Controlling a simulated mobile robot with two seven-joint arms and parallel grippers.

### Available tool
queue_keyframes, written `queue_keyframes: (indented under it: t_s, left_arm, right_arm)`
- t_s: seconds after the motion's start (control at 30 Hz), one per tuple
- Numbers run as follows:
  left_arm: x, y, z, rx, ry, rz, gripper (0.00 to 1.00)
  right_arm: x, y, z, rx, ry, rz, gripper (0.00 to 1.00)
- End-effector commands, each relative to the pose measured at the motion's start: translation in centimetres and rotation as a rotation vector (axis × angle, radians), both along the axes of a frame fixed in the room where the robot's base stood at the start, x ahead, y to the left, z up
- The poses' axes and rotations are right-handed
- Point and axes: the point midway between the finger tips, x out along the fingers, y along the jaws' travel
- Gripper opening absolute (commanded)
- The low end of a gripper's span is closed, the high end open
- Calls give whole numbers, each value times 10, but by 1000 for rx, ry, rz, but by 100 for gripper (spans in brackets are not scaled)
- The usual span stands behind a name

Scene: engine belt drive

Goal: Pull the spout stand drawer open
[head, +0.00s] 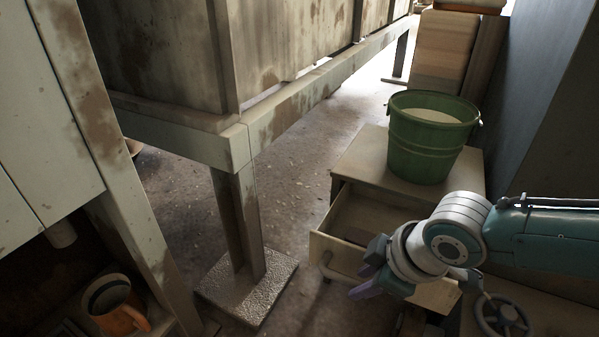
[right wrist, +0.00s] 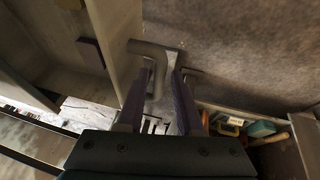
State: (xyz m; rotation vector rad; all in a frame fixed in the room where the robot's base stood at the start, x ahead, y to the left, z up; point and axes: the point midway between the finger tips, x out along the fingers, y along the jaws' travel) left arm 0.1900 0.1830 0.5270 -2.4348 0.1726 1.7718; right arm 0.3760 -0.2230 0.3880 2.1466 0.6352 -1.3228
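The spout stand (head: 400,178) is a pale cabinet with a green bucket on top. Its drawer (head: 370,216) stands partly out, with its inside showing. The drawer handle (head: 326,264) is a grey bar on the front, partly hidden by my right gripper in the head view. My right gripper (head: 368,272) is at the drawer front. In the right wrist view, its two purple fingers (right wrist: 158,103) are apart, with part of the handle (right wrist: 157,55) showing between and beyond them. Contact with the handle cannot be told. My left gripper is not in view.
The green bucket (head: 431,138) holds pale contents. A handwheel (head: 502,314) is below my right arm. A large bin on a metal frame (head: 285,103) stands left, its leg on a foot plate (head: 247,289). Floor is clear left of the drawer.

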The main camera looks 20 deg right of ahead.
Motion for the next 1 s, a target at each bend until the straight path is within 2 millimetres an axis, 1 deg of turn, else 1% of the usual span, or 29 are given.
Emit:
queue_keyframes:
  t_s: [0.03,0.1,0.33,0.43,0.57,0.7,0.8,0.9,1.0]
  left_arm:
    - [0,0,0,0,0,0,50]
    - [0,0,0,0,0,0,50]
    - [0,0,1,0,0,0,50]
    - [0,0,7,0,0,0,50]
    - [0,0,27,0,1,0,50]
    - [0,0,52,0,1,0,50]
    - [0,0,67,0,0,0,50]
    - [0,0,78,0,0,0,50]
    - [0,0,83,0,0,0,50]
  right_arm:
    - [0,0,0,-1,1,0,42]
    - [0,0,0,-1,1,0,50]
    - [0,-1,1,-1,1,0,50]
    - [-2,-1,7,-1,1,0,50]
    - [-9,-3,27,-2,1,1,50]
    - [-21,-6,53,-1,2,1,50]
    - [-28,-8,69,-1,2,1,50]
    - [-34,-10,82,-2,1,1,50]
    - [-38,-11,89,-1,1,1,50]
